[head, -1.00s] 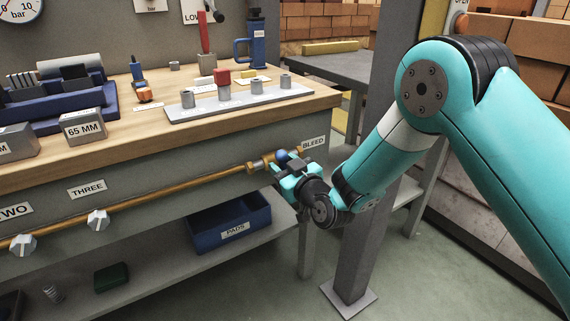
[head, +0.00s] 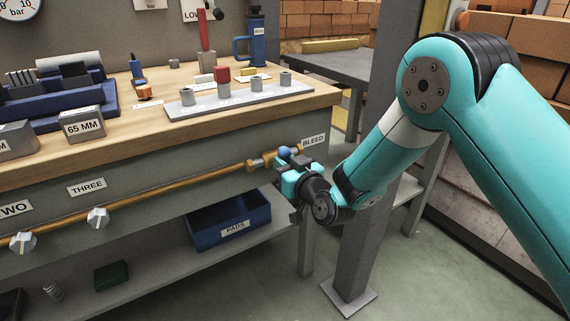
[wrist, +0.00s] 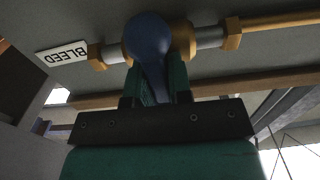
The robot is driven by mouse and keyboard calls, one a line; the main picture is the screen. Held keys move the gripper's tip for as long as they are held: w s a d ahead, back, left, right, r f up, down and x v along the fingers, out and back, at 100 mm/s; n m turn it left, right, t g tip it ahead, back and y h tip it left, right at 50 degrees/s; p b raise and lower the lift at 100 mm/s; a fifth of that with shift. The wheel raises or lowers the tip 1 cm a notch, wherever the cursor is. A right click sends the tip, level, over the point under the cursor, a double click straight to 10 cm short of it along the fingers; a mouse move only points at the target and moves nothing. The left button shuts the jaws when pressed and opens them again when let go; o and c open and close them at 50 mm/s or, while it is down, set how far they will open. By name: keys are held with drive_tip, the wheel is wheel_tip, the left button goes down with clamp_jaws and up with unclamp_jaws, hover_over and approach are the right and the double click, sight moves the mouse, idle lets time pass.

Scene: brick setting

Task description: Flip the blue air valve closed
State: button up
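The blue air valve shows its round blue knob (head: 284,152) in the head view, beside the brass fitting at the right end of the pipe, close to the BLEED label (head: 313,141). In the wrist view the blue lever (wrist: 151,45) lies across the pipe and narrows down between the fingers. My gripper (head: 289,166) is at the valve, just in front of the bench's front panel. In the wrist view both fingers (wrist: 156,87) sit close against the lever's two sides and look shut on it. The lever's lower part is hidden between them.
The brass pipe (head: 150,196) runs along the bench front, with white knobs (head: 98,218) at left. The wooden bench top (head: 130,135) overhangs above. A blue PADS bin (head: 229,222) sits on the shelf below. A grey post (head: 360,220) stands close behind my wrist.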

drive_tip(key=o, duration=0.3)
drive_tip(key=shift+o, duration=0.2)
drive_tip(key=shift+d, duration=0.1)
drive_tip(key=shift+s+d+f+b, duration=0.15)
drive_tip(key=shift+s+d+b, duration=0.05)
drive_tip(key=shift+s+b, duration=0.15)
drive_tip(key=b+v, duration=1.5)
drive_tip(key=v, duration=0.1)
drive_tip(key=shift+d, duration=0.15)
drive_tip(key=shift+s, duration=0.15)
